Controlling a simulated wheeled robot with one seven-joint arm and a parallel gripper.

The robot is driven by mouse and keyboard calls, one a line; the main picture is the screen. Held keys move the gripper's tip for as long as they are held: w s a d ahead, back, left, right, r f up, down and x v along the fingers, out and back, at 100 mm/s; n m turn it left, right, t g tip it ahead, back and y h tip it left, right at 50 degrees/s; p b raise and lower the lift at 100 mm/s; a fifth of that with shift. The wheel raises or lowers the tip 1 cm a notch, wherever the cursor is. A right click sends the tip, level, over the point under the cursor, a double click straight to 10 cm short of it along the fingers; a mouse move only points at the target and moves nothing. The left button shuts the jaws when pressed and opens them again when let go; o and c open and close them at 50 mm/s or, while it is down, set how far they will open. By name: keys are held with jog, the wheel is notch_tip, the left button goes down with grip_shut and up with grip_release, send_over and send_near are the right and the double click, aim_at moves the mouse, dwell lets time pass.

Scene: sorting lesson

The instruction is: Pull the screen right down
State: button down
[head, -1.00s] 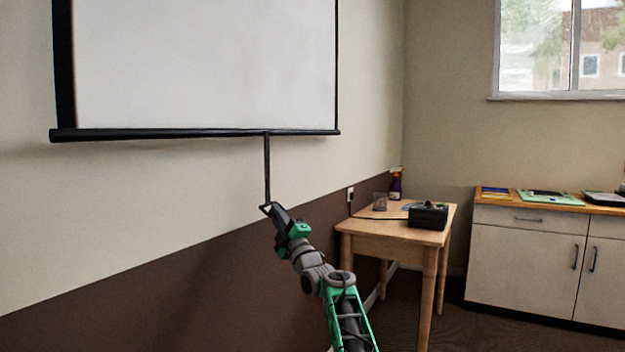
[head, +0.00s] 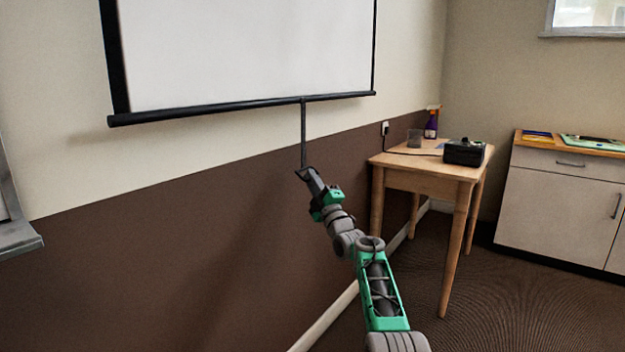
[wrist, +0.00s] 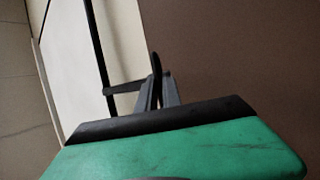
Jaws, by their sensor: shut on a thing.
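The white projector screen (head: 250,50) with black borders hangs on the left wall, partly unrolled. Its top is out of view. Its black bottom bar (head: 200,110) is a little above the brown lower wall. A thin dark pull rod (head: 303,135) hangs from the bar and ends in a small dark handle (head: 299,170). My gripper (head: 307,173) is shut on this handle, below the bar.
A wooden table (head: 425,175) at the right carries a black box (head: 464,152), a spray bottle (head: 431,124) and a glass (head: 413,138). A white cabinet (head: 560,205) stands further right. A grey ledge (head: 18,238) juts in at the left. The wall below the screen is clear.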

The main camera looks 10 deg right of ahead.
jog(key=c, duration=1.8)
grip_release()
jog(key=shift+d, duration=0.2)
jog(key=shift+o, duration=1.3)
jog(key=shift+a, duration=0.25)
jog(key=v, duration=0.7)
jog(key=shift+s+f, duration=0.2)
jog(key=shift+s, duration=0.1)
